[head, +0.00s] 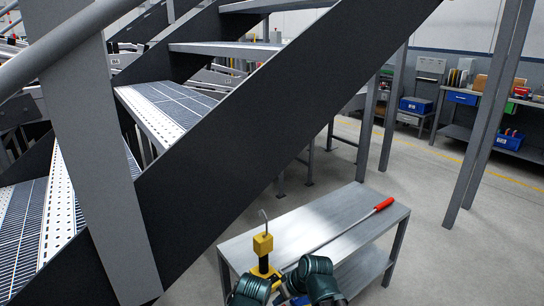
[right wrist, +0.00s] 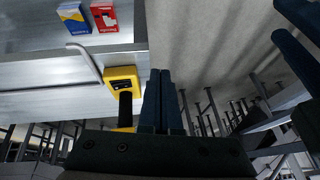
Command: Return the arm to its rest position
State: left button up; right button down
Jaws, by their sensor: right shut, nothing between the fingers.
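My right gripper (right wrist: 158,78) is shut and empty. Its two dark blue fingers lie side by side in the middle of the right wrist view. In the head view, dark teal parts of my own arms (head: 318,278) show at the bottom edge, in front of the workbench, and the fingertips are hard to make out there. My left gripper cannot be made out. Just left of the right fingers in the wrist view is a yellow block tool with a black grip (right wrist: 123,76). The same yellow tool (head: 263,243) stands upright at the bench's near end, with a bent rod on top.
The grey workbench (head: 312,222) carries a long bar with a red handle (head: 384,204). In the wrist view, a blue box (right wrist: 73,18) and a red box (right wrist: 105,16) show. A dark stair stringer (head: 270,110) slopes across the left. Open floor lies right of the bench.

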jog(key=s+d+f+m+g+h, duration=0.1)
jog(key=s+d+g+h, duration=0.15)
jog(key=s, duration=0.45)
jog(key=s+d+f+m+g+h, duration=0.1)
jog(key=s+h, duration=0.2)
jog(key=s, duration=0.4)
notch_tip(320, 180, up, 16)
jog(key=w+p, duration=0.1)
jog(key=p, duration=1.5)
jog(key=shift+w, duration=0.2)
jog(key=shift+a, duration=0.1)
